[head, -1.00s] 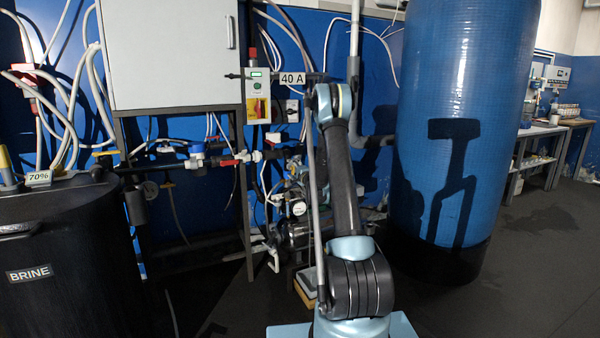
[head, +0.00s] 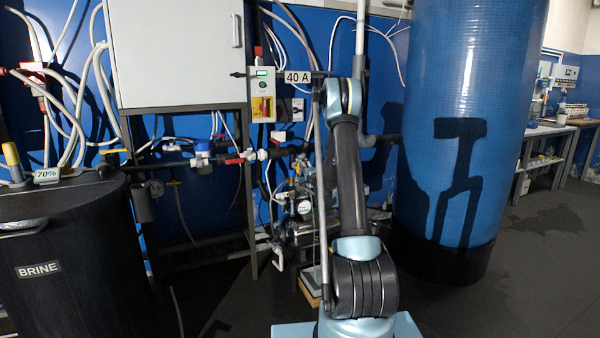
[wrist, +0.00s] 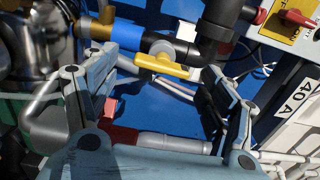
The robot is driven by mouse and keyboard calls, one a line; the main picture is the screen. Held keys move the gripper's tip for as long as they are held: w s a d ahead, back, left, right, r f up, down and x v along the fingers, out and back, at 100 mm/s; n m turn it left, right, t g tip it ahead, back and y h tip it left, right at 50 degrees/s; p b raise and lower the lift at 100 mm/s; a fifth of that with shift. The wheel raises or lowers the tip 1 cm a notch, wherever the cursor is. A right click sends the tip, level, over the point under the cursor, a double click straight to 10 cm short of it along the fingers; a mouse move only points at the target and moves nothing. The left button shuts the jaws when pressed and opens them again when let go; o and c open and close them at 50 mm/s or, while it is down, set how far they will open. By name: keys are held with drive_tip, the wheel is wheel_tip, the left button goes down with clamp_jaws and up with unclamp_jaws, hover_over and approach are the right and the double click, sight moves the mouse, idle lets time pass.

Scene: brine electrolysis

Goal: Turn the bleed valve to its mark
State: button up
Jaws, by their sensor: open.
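In the wrist view a valve with a yellow lever (wrist: 162,66) sits on dark pipework, with a blue sleeve to its left. I take it for the bleed valve, but no name label shows on it. The lever lies nearly level in the picture, tilted down to the right. My gripper (wrist: 156,63) is open, one finger on each side of the lever, with gaps at both sides. Whether the fingertips reach the lever's depth I cannot tell. I cannot make out a mark. In the head view my arm hides the gripper.
A control box (head: 262,94) with a red switch and a "40 A" sign (head: 297,77) are near the arm. A white cabinet (head: 175,55), the brine tank (head: 80,260) and a big blue tank (head: 470,120) stand around. Pipes and hoses crowd the wall. Open floor lies at right.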

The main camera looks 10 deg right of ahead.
drive_tip(key=v, duration=0.7)
drive_tip(key=shift+s, duration=0.35)
drive_tip(key=shift+d, duration=0.1)
drive_tip(key=shift+m, duration=0.3)
drive_tip(key=c, duration=0.9)
drive_tip(key=shift+s+d+m, duration=0.1)
drive_tip(key=shift+s+m, duration=0.15)
drive_tip(key=shift+m, duration=0.25)
drive_tip(key=shift+c, duration=1.3)
drive_tip(key=m, duration=1.7)
approach(298, 167)
drive_tip(key=x, duration=0.9)
drive_tip(key=shift+w+d+f, duration=0.2)
drive_tip(key=shift+w, duration=0.05)
clamp_jaws()
